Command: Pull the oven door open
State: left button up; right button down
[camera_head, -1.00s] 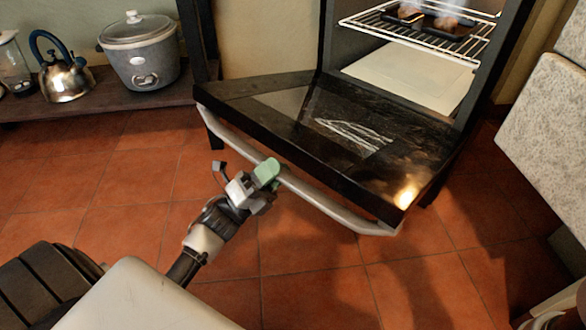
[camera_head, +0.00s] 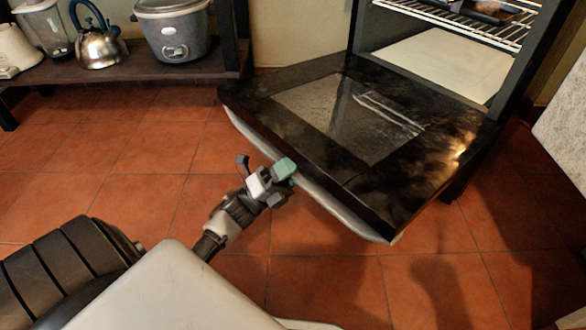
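The oven door (camera_head: 345,125) is black with a glass pane and hangs folded down, nearly flat, in front of the open oven. A pale bar handle (camera_head: 335,208) runs along its front edge. My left gripper (camera_head: 283,180) comes in from the lower left, with its green-padded fingertip at the middle of the handle, overlapping it in the view. I cannot tell whether the fingers close around the handle or only lie against it. The oven cavity (camera_head: 435,60) shows a pale floor and a wire rack (camera_head: 460,22) with a dark tin on it. My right gripper is not in view.
A low wooden shelf (camera_head: 120,68) at the upper left holds a grey cooker (camera_head: 172,35), a kettle (camera_head: 100,45) and a glass jug. A pale stone-like block (camera_head: 565,120) stands at the right edge. The tiled floor left of the door is clear.

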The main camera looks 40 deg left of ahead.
pick_arm(q)
jog(key=shift+o, duration=1.2)
jog(key=shift+s, duration=0.1)
jog(key=p+v, duration=0.3)
jog(key=v, duration=0.7)
jog(key=shift+a+f+p, duration=0.2)
jog(key=shift+f+p, duration=0.1)
jog(key=shift+p, duration=0.1)
jog(key=shift+s, duration=0.15)
